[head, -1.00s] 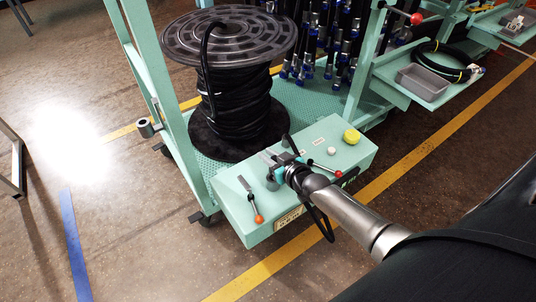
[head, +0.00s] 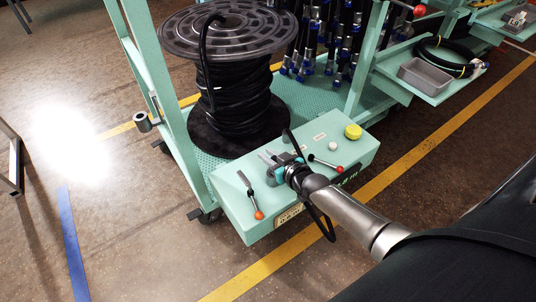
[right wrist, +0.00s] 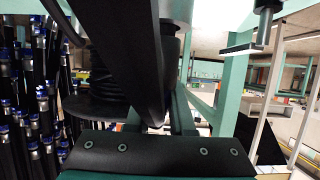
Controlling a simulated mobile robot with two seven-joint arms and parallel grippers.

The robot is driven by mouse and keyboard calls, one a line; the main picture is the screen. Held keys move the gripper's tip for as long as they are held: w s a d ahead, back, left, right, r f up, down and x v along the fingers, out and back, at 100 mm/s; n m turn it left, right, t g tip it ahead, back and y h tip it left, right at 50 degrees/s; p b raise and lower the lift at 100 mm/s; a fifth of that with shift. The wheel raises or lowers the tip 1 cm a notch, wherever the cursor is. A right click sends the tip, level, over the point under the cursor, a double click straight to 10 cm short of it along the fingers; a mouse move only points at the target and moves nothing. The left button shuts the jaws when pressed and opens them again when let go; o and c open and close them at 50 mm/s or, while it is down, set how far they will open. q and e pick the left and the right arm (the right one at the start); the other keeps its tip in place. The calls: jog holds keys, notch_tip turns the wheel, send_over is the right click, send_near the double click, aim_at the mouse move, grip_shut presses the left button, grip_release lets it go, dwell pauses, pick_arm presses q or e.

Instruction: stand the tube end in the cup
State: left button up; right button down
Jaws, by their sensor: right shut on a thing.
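My right gripper (head: 284,167) is over the top of the pale green box on the cart. It is shut on a black tube (head: 324,226), which shows above the gripper and hangs in a bend below it. In the right wrist view the black tube (right wrist: 127,60) crosses close in front of the camera. A small grey cup (head: 142,122) is fixed low on the cart's left post, far to the left of my right gripper and apart from the tube. My left gripper is not in view. The jaw contact itself is partly hidden.
A large reel (head: 235,98) of black hose stands on the cart behind the box. The box (head: 243,222) carries levers with red and orange knobs and a yellow cap (head: 353,131). Blue-ended hoses (head: 345,62) hang behind. Floor at left is open.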

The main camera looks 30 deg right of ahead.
jog(key=shift+f, duration=0.25)
jog(key=c, duration=0.7)
grip_release()
jog(key=p+v, duration=0.8)
jog(key=v, duration=0.7)
jog(key=shift+s, duration=0.15)
